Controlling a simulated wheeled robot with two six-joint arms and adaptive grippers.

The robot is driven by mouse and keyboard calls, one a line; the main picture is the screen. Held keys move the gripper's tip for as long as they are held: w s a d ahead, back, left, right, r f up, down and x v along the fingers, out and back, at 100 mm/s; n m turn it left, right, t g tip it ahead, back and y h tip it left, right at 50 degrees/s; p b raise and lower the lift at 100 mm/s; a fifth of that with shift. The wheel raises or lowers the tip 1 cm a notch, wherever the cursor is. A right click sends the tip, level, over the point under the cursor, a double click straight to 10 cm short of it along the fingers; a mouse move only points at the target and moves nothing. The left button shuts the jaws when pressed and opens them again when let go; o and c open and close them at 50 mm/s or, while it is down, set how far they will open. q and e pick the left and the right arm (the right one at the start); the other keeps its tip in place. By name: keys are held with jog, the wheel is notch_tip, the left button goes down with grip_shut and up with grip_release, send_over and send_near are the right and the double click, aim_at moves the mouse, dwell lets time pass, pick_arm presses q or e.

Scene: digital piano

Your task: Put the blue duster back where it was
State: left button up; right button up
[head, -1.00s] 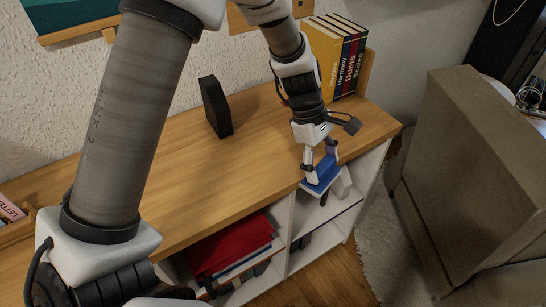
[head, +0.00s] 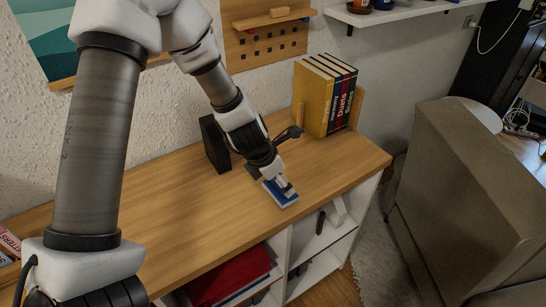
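The blue duster (head: 284,200), a small blue block with a pale underside, is at the wooden cabinet top (head: 190,222), right of the black upright block. My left gripper (head: 281,184) reaches down from the upper left, and its fingers are shut on the duster. The gripper hides part of the duster's top. I cannot tell whether the underside touches the wood or hangs just above it. My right gripper is not in view.
A black upright block (head: 215,145) stands close behind the gripper. Several upright books (head: 316,98) stand at the back right. Below are open white shelves with a red folder (head: 228,279) and a dark slim item (head: 320,222). The front of the top is bare.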

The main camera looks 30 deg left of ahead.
pick_arm(q)
jog(key=w+a+p, duration=0.1)
jog(key=a, duration=0.1)
jog(key=w+a+f+p, duration=0.1)
jog(key=w+a, duration=0.1)
jog(key=shift+w+a, duration=0.2)
jog(key=shift+w, duration=0.05)
notch_tip(320, 180, down, 4)
jog(key=b, duration=0.3)
jog(key=shift+d+r, duration=0.1)
jog(key=shift+r, duration=0.3)
jog(key=shift+c, duration=0.5)
jog(key=shift+f, duration=0.15)
jog(key=o, duration=1.3)
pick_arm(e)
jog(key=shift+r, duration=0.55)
